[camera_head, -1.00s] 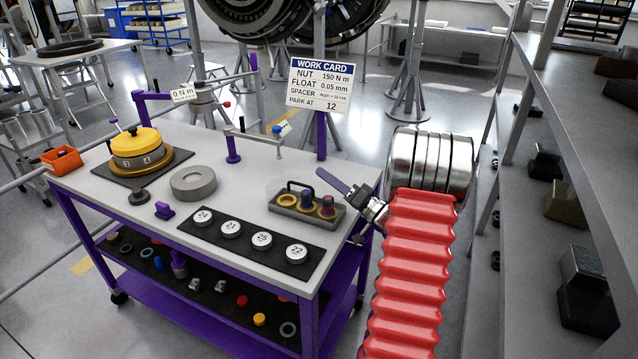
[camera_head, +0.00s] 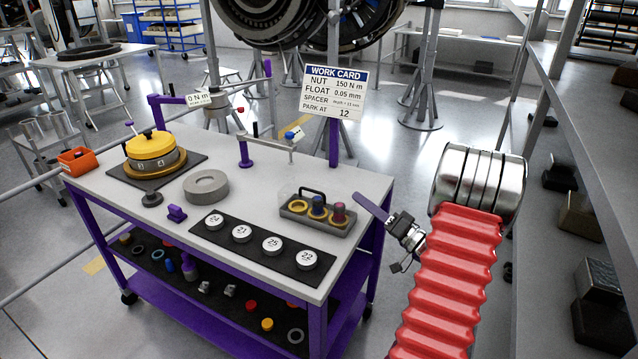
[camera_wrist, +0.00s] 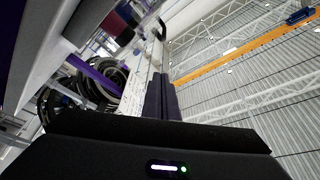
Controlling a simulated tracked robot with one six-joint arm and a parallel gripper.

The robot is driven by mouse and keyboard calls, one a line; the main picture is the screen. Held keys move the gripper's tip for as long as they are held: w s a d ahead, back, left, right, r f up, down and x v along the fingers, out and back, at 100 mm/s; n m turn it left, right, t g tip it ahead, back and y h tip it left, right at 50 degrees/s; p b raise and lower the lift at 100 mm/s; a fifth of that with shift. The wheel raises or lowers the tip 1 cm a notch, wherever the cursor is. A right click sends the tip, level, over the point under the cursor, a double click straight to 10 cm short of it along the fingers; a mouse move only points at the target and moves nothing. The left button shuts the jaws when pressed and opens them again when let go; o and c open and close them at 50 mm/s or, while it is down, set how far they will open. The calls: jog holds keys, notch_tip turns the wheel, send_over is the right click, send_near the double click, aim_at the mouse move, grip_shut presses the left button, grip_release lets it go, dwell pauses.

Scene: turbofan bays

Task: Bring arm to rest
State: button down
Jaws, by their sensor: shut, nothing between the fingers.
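My gripper (camera_head: 372,207) shows in the head view at the right end of the purple-framed cart (camera_head: 262,178). Its long narrow fingers point up and to the left, close to the cart's right edge, and they are shut and empty. My red ribbed arm runs down from a silver joint on the right. In the wrist view my gripper's dark fingers (camera_wrist: 160,98) lie together, with nothing seen between them. The wrist view is tilted and shows mostly ceiling beams.
The cart top holds a yellow-topped gauge (camera_head: 152,150), a grey ring (camera_head: 206,186), a black strip of numbered white discs (camera_head: 257,240) and a grey tray (camera_head: 314,225). A work card (camera_head: 336,92) stands behind. Grey shelving (camera_head: 590,130) rises close on the right.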

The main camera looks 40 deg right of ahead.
jog(key=shift+a, duration=0.1)
jog(key=w+a+r+n+g+y, duration=0.25)
jog(key=a+g+y, duration=0.2)
jog(key=a, duration=0.85)
jog(key=w+a+r+n+g+y, duration=0.1)
jog(key=a+r+n+g+y, duration=0.25)
jog(key=a, duration=1.05)
jog(key=s+a+f+n+g+h, duration=0.1)
jog(key=s+a+g+h, duration=0.1)
jog(key=s+a+g, duration=0.5)
jog(key=s+a+f+n+g+h, duration=0.1)
jog(key=s+a+f+g, duration=0.15)
jog(key=s+a, duration=0.45)
jog(key=s+a+r+t+h, duration=0.1)
jog(key=s+r+t+h, duration=0.1)
jog(key=s+r+h, duration=0.2)
jog(key=shift+s+r+h, duration=0.2)
jog(key=shift+s+h, duration=0.3)
jog(key=shift+h, duration=1.3)
jog(key=shift+a+t, duration=0.1)
jog(key=shift+t, duration=0.15)
